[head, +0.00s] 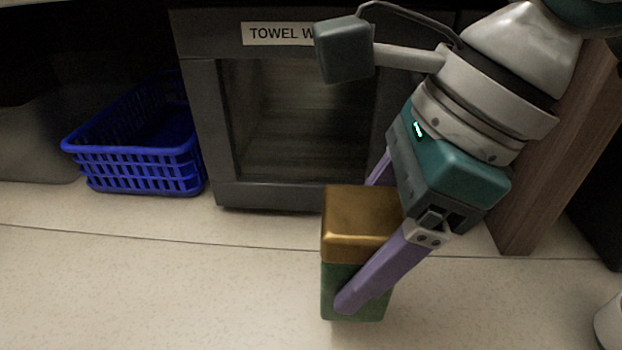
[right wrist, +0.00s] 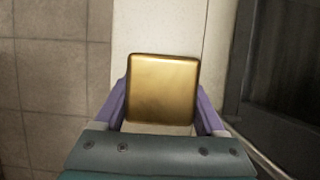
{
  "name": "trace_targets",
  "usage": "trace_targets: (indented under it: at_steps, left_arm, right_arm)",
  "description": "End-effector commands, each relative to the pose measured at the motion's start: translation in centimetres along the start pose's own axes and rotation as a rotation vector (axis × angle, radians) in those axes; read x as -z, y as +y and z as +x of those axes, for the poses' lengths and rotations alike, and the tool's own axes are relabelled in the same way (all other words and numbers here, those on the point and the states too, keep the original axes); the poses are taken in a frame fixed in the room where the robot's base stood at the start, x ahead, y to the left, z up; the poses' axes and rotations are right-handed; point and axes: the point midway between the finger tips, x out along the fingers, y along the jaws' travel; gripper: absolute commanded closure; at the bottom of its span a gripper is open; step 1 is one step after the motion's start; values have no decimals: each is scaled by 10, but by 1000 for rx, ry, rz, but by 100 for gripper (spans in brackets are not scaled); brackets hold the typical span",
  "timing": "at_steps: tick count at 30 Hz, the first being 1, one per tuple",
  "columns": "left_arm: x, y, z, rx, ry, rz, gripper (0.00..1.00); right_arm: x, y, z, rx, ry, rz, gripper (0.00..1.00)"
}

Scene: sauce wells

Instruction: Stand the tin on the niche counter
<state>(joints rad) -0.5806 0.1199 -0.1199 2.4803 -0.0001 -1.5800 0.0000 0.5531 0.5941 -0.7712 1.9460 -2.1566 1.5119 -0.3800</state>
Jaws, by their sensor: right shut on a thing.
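The tin (head: 360,225) has a gold lid and a green body. It is upright in the head view, in front of the towel warmer. My right gripper (head: 366,240) is shut on it, with a purple finger on either side. The right wrist view shows the gold lid (right wrist: 162,90) from above between both fingers. The pale counter (head: 180,280) lies beneath and around the tin. I cannot tell whether the tin's base touches the counter. My left gripper is not in view.
The dark towel warmer (head: 205,125), with a glass front and a partly hidden label, stands behind the tin. A blue plastic basket (head: 140,168) stands to its left. A wooden panel (head: 540,165) rises at the right. The counter at the front left is clear.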

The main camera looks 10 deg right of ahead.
Motion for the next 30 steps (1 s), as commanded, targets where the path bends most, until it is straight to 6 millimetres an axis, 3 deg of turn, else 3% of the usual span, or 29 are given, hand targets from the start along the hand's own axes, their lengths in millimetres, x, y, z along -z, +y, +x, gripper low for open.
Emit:
trace_targets:
  at_steps: [7, 20, 21, 27, 30]
  left_arm:
    - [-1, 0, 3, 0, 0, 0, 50]
    - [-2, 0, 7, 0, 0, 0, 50]
    - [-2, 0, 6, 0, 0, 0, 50]
    - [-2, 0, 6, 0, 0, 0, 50]
    - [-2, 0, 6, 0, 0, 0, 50]
  right_arm:
    - [14, 1, 34, -3, 0, 1, 94]
    - [17, 0, 42, 1, -1, -1, 94]
    - [17, 0, 41, 1, 0, -1, 24]
    - [17, 0, 41, 0, 0, -1, 2]
    - [17, 0, 41, 0, 0, -1, 0]
